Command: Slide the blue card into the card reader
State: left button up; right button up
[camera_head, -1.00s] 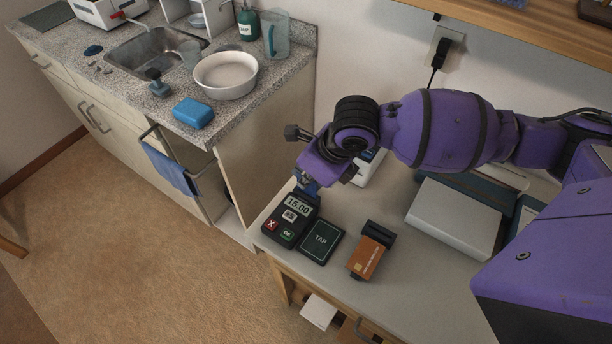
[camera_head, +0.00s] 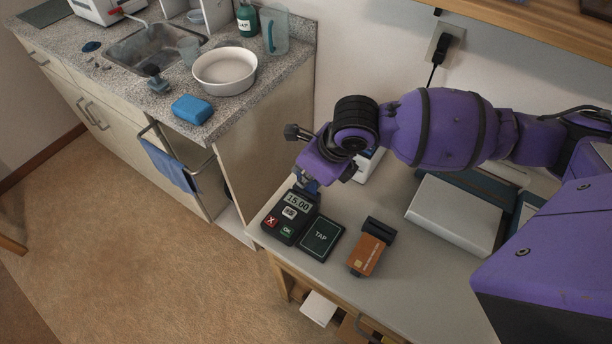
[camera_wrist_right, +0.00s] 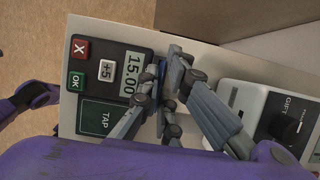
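The card reader (camera_head: 283,228) is a black terminal showing 15.00, with X and OK keys and a TAP pad (camera_head: 321,237) beside it, at the left end of the desk. My right gripper (camera_head: 308,184) is over the reader's far end, by the display. A small blue patch of the blue card (camera_wrist_right: 153,71) shows between its fingers in the wrist view, close to the reader's display end. The fingers look closed on the card and hide most of it. I cannot tell whether the card is in a slot.
A white device (camera_head: 366,168) stands behind my right wrist, and a grey box (camera_head: 454,216) lies farther right. The desk's front middle is clear.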

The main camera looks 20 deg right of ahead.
jog(key=o, duration=0.4)
jog(key=v, duration=1.2)
jog(key=shift+s+a, duration=0.1)
jog(key=shift+a, duration=0.05)
dwell(0.3)
